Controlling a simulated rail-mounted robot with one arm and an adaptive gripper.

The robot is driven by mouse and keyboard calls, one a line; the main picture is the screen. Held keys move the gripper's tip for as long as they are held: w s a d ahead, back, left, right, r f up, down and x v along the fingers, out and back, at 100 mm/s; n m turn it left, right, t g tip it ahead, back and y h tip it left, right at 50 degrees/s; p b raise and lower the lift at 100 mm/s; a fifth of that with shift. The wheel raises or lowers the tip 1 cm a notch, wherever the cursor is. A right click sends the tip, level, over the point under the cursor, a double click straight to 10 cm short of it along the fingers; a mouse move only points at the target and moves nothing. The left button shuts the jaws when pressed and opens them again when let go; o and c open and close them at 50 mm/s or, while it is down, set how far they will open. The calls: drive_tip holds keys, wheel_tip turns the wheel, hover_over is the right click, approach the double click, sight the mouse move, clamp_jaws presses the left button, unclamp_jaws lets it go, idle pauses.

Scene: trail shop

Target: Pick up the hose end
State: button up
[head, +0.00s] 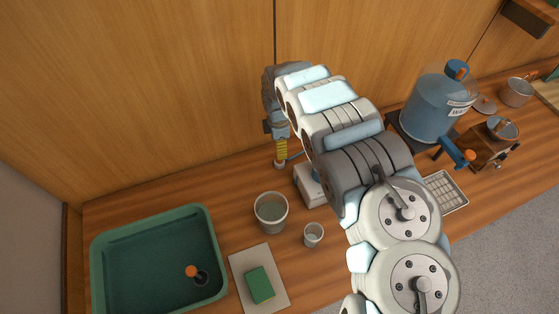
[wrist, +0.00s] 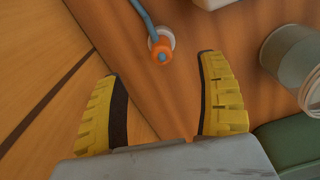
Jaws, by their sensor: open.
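The hose end (wrist: 162,55) is an orange fitting on a thin blue hose (wrist: 143,14). In the wrist view it sits in a round white holder (wrist: 161,37) on the wooden counter. My gripper (wrist: 158,70) is open, with its yellow fingers spread. The hose end appears just beyond the fingertips, roughly midway between them, and neither finger touches it. In the head view my gripper (head: 281,152) points down over the counter near the back wall, and it hides the orange fitting. The white holder (head: 280,165) shows just below the fingers.
A grey cup (head: 271,211), a small glass (head: 313,235) and a white box (head: 308,185) stand near the gripper. A green basin (head: 157,258) is at left, beside a tray with a green sponge (head: 259,285). A blue water jug (head: 437,108) is at right. The wooden wall is close behind.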

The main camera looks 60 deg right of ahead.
sight(279, 162)
drive_tip(key=shift+w+f, duration=0.1)
drive_tip(key=shift+f, duration=2.1)
drive_tip(key=shift+s+a+f, duration=0.1)
drive_tip(key=shift+s+f, duration=0.1)
drive_tip(key=shift+f, duration=2.9)
drive_tip(key=c, duration=1.2)
